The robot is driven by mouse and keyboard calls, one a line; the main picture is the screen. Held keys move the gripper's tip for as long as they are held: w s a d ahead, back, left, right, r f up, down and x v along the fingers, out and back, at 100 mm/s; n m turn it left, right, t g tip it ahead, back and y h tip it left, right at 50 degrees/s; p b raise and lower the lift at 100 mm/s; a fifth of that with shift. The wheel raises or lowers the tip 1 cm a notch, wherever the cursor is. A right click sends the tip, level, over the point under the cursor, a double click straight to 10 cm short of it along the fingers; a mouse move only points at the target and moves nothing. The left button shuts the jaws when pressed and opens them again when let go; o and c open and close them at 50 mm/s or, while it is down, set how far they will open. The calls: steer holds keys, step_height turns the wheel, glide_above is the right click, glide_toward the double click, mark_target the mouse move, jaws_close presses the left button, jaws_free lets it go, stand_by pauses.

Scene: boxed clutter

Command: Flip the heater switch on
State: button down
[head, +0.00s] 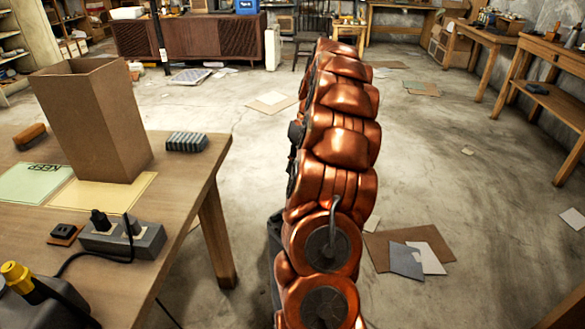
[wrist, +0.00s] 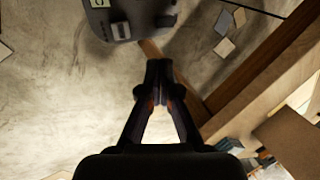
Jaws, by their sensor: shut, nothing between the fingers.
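No switch is clearly labelled as the heater's. A small black switch-like block on a brown plate (head: 64,233) lies on the wooden table (head: 185,215), at the left in the head view. A grey power strip (head: 150,243) with black plugs stands to its right. My gripper (wrist: 158,68) shows in the wrist view with its fingertips together and nothing between them. In the head view the gripper itself does not show. The switch-like block is not recognisable in the wrist view.
A tall open cardboard box (head: 95,120) stands on the table, with a green card (head: 38,183), a yellow card (head: 100,194), a brush (head: 30,136), a ribbed grey block (head: 186,142) and a black yellow-capped container (head: 35,300). Papers (head: 425,257) lie on the open floor.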

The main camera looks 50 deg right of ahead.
mark_target(272, 218)
steer(key=shift+a+r+p, duration=0.25)
steer(key=shift+r+p, duration=0.55)
steer(key=shift+p, duration=0.4)
steer(key=shift+a, duration=0.1)
steer(key=shift+s+a+f+y+p, duration=0.1)
steer(key=shift+a+f+y+p, duration=0.15)
steer(key=shift+f+y+p, duration=0.25)
steer(key=shift+f, duration=0.1)
steer(key=shift+a+f, duration=0.1)
steer(key=x, duration=1.3)
steer(key=shift+f+b, duration=0.35)
